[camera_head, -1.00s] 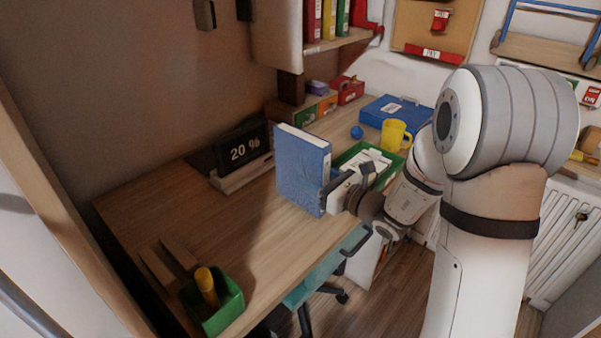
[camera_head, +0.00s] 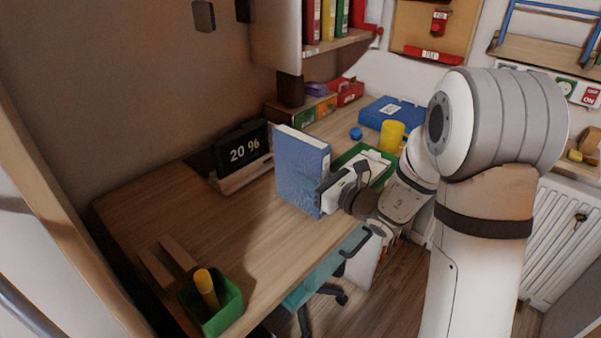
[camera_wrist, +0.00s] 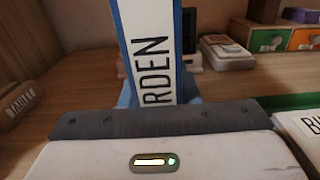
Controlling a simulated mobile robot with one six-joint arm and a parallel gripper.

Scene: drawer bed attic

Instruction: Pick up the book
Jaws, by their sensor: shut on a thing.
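The blue book (camera_head: 301,172) stands upright over the wooden desk, its spine toward my gripper (camera_head: 322,196). My gripper reaches it from the right and is shut on its lower spine side. In the wrist view the book (camera_wrist: 158,50) rises straight ahead, with a white spine label reading "RDEN" in part. The fingertips are hidden behind the gripper body in the wrist view. I cannot tell whether the book's bottom edge touches the desk.
A display reading "20 %" (camera_head: 243,147) stands behind the book. A green tray (camera_head: 352,153), a yellow mug (camera_head: 392,136) and a blue box (camera_head: 391,112) are to the right. A green pot (camera_head: 211,304) is at the front left.

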